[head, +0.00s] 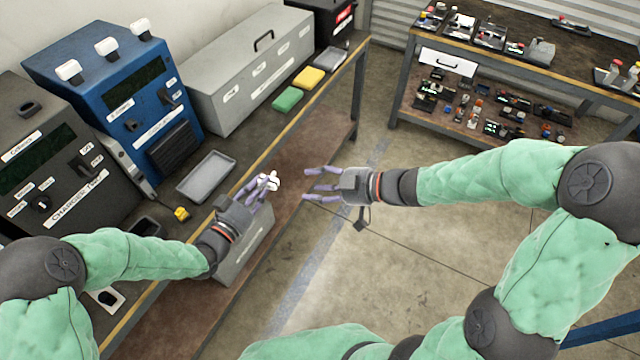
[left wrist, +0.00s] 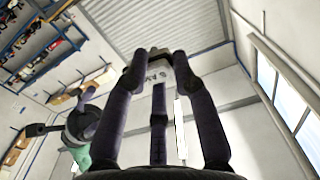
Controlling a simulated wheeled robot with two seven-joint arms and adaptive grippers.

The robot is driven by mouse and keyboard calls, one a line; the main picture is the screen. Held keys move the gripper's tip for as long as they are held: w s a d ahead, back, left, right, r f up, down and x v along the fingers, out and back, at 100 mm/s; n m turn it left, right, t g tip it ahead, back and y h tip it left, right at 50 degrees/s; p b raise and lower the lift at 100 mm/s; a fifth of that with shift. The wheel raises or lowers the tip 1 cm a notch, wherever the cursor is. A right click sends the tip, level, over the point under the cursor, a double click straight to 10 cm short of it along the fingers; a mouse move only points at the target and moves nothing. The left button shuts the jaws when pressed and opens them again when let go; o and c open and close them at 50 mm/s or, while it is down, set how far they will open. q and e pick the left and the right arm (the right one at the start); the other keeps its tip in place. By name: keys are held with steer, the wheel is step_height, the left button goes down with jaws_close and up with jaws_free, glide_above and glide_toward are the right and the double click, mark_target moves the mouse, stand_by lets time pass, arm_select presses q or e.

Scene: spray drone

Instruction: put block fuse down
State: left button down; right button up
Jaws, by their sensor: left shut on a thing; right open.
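The block fuse (head: 273,181) is a small white piece held at the fingertips of my left gripper (head: 264,183). My right gripper (head: 322,184) is open and empty, over the open floor right of the left one.
A blue cabinet (head: 112,85) and a dark charger cabinet (head: 50,150) stand at the back of the bench. A small yellow item (head: 181,213) lies near the tray. Green (head: 288,98) and yellow (head: 309,77) pads lie further along. A second workbench (head: 480,100) is across the floor.

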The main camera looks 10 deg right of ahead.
mark_target(273, 184)
steer(key=shift+s+f+m+t+h, duration=0.8)
steer(key=shift+f+m+t+h, duration=1.1)
steer(key=shift+f+m, duration=0.45)
arm_select(q)
steer(key=w+d+f+m+g+h, duration=0.3)
steer(key=w+f+m+g+h, duration=0.1)
steer(key=f+g, duration=0.1)
steer(key=shift+w+f+m+g, duration=0.3)
arm_select(e)
steer(key=x, duration=1.1)
steer(key=shift+w+f, duration=0.2)
steer(key=shift+w, duration=0.25)
arm_select(q)
steer(key=shift+d, duration=0.1)
arm_select(e)
steer(key=shift+d, duration=0.15)
steer(key=c, duration=1.1)
steer(key=o, duration=1.1)
